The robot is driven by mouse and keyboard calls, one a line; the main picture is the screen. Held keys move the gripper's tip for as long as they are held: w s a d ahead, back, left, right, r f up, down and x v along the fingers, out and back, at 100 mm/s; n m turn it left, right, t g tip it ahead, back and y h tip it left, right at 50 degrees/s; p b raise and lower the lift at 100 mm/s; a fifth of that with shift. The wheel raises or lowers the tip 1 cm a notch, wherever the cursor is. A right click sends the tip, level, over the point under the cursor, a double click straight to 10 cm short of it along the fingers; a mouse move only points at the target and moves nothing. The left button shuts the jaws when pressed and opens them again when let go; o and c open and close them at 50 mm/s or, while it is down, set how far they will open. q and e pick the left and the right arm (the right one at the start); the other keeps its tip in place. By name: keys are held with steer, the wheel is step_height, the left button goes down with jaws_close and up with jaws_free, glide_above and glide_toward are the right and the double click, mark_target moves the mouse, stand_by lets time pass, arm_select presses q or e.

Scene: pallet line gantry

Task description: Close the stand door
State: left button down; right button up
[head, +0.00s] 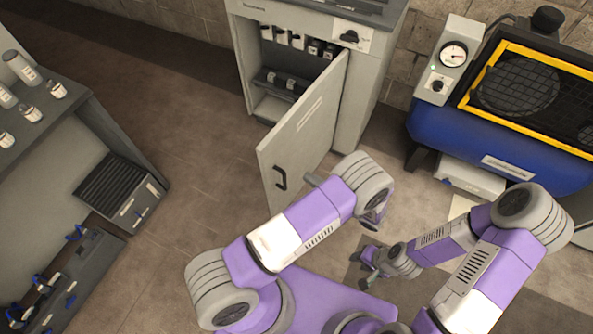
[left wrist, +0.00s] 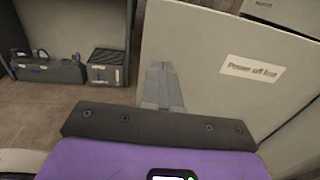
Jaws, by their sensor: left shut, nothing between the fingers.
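The stand door (head: 300,130) is a grey panel standing wide open from the grey stand (head: 362,75). Its outer face, with a dark handle (head: 280,178) near the free edge, faces my arms. In the left wrist view the door (left wrist: 220,105) fills the right side, with a "Power off first" label (left wrist: 253,70). My left gripper (head: 310,179) is shut and empty, beside the outer face near the handle. My right gripper (head: 361,268) appears open and empty, low, away from the door.
Inside the stand are a row of switches (head: 297,40) and a shelf. A blue machine (head: 470,140) with a yellow-framed top and a gauge stands at right. A bench with jars (head: 30,112) and a dark slatted box (head: 120,190) stand at left. Floor between is clear.

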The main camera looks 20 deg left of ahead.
mark_target(269, 155)
arm_select(q)
steer(key=b+x, duration=0.2)
steer(key=x, duration=1.1)
steer(key=shift+s, duration=0.15)
